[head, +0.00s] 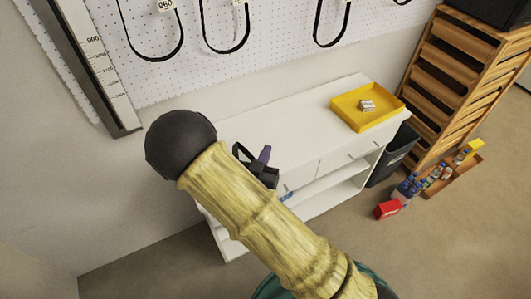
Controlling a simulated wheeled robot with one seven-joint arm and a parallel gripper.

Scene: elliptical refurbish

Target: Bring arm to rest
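My arm crosses the middle of the head view, a yellow bamboo-patterned link with a dark round joint at its upper left end. A black part with a purple piece, which looks like my gripper (254,162), shows just behind the link, in front of the white cabinet (290,122). The link hides part of it, and its fingers are too small and covered to read. I see nothing held in it.
A yellow tray (350,120) with a small white item (367,105) sits on the cabinet. A dark bin (390,162), red box (388,209), bottle tray (452,177) and wooden crates (452,85) stand right. A pegboard (270,40) is behind. Floor at lower right is clear.

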